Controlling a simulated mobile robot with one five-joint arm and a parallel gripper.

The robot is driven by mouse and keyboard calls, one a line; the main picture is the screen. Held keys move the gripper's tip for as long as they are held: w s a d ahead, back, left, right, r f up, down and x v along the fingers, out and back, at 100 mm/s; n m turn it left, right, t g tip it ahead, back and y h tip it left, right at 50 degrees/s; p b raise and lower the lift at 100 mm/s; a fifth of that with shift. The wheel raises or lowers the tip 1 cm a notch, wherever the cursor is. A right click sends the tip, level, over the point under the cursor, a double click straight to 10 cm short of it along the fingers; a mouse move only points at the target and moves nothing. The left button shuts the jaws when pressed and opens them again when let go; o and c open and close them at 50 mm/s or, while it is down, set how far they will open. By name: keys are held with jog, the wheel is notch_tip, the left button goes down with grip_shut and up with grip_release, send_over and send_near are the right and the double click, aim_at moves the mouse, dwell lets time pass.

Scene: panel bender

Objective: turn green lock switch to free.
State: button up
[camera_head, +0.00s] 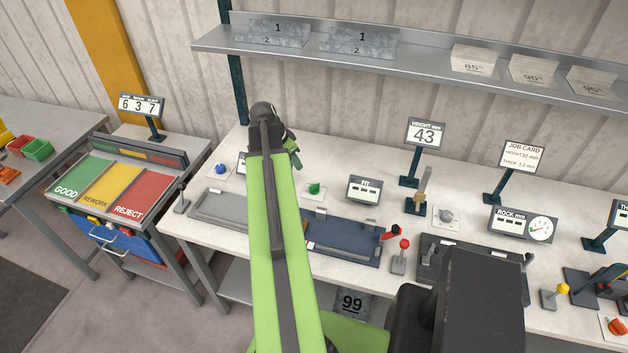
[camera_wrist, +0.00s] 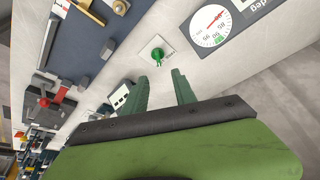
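The green lock switch (camera_head: 314,189) is a small green knob on a white square plate on the workbench, behind the blue fixture. In the wrist view the green knob (camera_wrist: 157,54) lies just beyond my fingertips, apart from them. My gripper (camera_wrist: 162,78) has two green fingers with a clear gap between them, open and empty. In the head view my gripper (camera_head: 294,152) is partly hidden by my arm and stands left of the green switch, above the bench. The switch's lettering is too small to read.
A FIT display (camera_head: 364,190) stands right of the green switch. A blue knob (camera_head: 221,169) is to its left, and a dial gauge (camera_wrist: 210,26) shows in the wrist view. The blue fixture (camera_head: 345,240) and a red-knobbed lever (camera_head: 402,250) are in front.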

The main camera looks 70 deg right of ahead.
jog(key=s, duration=0.1)
jog(key=b, duration=1.6)
send_near(314, 185)
jog(key=shift+m, duration=0.3)
jog(key=x, duration=0.9)
jog(key=shift+a, duration=0.1)
jog(key=shift+r, duration=0.15)
grip_shut()
